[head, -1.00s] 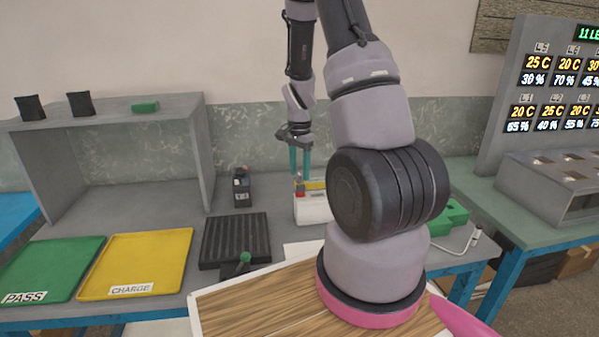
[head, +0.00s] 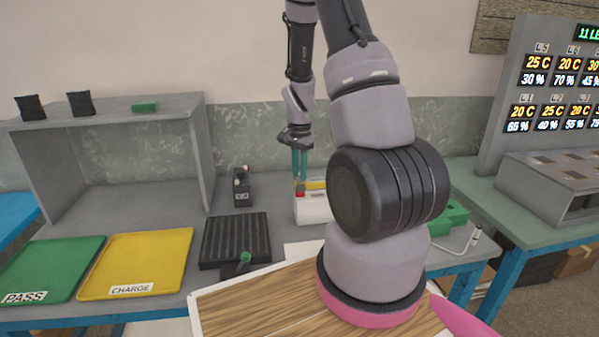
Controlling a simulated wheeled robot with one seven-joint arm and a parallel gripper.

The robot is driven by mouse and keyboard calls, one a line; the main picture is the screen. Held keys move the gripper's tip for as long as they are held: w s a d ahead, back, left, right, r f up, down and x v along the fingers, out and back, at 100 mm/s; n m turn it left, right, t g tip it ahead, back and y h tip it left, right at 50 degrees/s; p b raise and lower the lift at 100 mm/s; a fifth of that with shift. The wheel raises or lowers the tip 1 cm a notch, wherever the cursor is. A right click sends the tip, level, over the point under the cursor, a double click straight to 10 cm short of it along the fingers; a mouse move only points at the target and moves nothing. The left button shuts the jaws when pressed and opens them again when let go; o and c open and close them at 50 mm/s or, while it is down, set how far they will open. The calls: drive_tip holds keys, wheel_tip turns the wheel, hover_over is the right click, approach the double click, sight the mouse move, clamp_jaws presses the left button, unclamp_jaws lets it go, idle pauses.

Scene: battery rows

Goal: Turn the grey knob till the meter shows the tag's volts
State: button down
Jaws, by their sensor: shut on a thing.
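A white bench device (head: 313,208) with a yellow strip and a small red part stands at the back of the grey bench, partly hidden behind my arm. My gripper (head: 300,178) points straight down at its top left. The teal fingers are close together and shut on the small grey knob (head: 300,188), which they mostly cover. No meter reading and no tag with volts can be made out in this view.
A small black block (head: 242,190) with terminals stands left of the device. A black ribbed tray (head: 236,240), yellow CHARGE tray (head: 137,264) and green PASS tray (head: 52,269) lie further left. A green object (head: 449,217) and a display board (head: 550,100) are at right.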

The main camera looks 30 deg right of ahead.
drive_tip(key=n, duration=0.5)
drive_tip(key=shift+n, duration=2.6)
drive_tip(key=c, duration=0.7)
unclamp_jaws()
drive_tip(key=shift+c, duration=0.2)
drive_tip(key=shift+r, duration=0.15)
wheel_tip(320, 180, up, 11)
drive_tip(key=shift+f, duration=0.2)
